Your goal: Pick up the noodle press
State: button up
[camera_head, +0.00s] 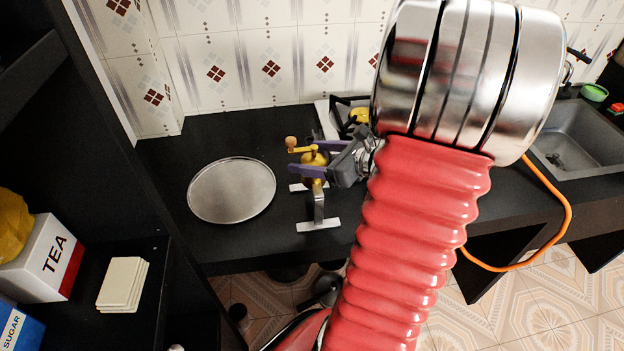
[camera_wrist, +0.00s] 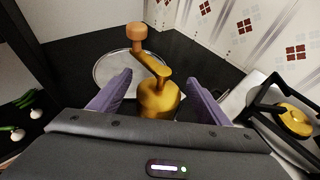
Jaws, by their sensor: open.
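The noodle press (camera_head: 318,165) stands on the black counter on a metal stand with light feet. It has a yellow body and a crank with an orange-brown knob. In the wrist view the yellow press (camera_wrist: 158,98) is upright between the two purple fingers. My gripper (camera_head: 305,158) is at the press in the head view, one finger on each side of it. In the wrist view my gripper (camera_wrist: 160,95) is open, with gaps between the fingers and the body. The lower part of the press is hidden by my gripper there.
A round metal plate (camera_head: 232,190) lies left of the press. A stove with a yellow burner (camera_wrist: 295,119) is to the right. A sink (camera_head: 580,135) is at the far right. A dark shelf holds a TEA box (camera_head: 45,258) at lower left. The tiled wall closes the back.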

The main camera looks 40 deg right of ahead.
jog(key=x, duration=0.3)
jog(key=shift+w, duration=0.15)
jog(key=shift+c, duration=0.4)
grip_shut()
dwell(0.8)
